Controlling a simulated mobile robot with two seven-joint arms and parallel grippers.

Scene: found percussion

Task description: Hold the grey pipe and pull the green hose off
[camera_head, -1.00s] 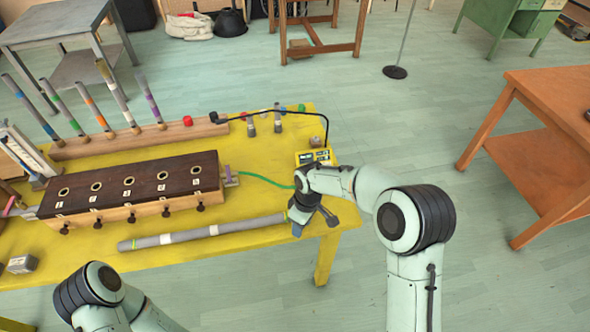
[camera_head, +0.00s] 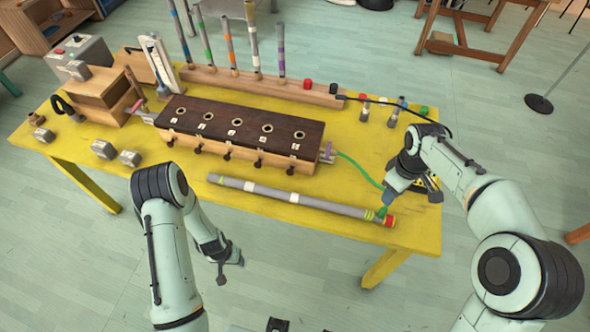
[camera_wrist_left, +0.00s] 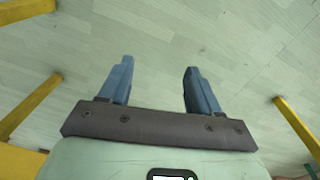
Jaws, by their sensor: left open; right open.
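The grey pipe (camera_head: 265,191) lies along the front of the yellow table, with white and yellow-green bands and a red right tip. The green hose (camera_head: 357,168) runs from a fitting at the right end of the dark-topped box toward the pipe's right end. My right gripper (camera_head: 411,200) is open above that end and hides part of the hose; a green bit shows below its finger, beside the pipe. My left gripper (camera_head: 230,275) is in front of the table, apart from the pipe. It is open and empty over the floor in the left wrist view (camera_wrist_left: 158,78).
The dark-topped box (camera_head: 240,128) with several holes stands behind the pipe. A wooden rack (camera_head: 260,84) with upright banded tubes is behind it. Small grey blocks (camera_head: 104,149) sit at the left on the yellow table (camera_head: 200,213). A yellow device is partly hidden by my right gripper.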

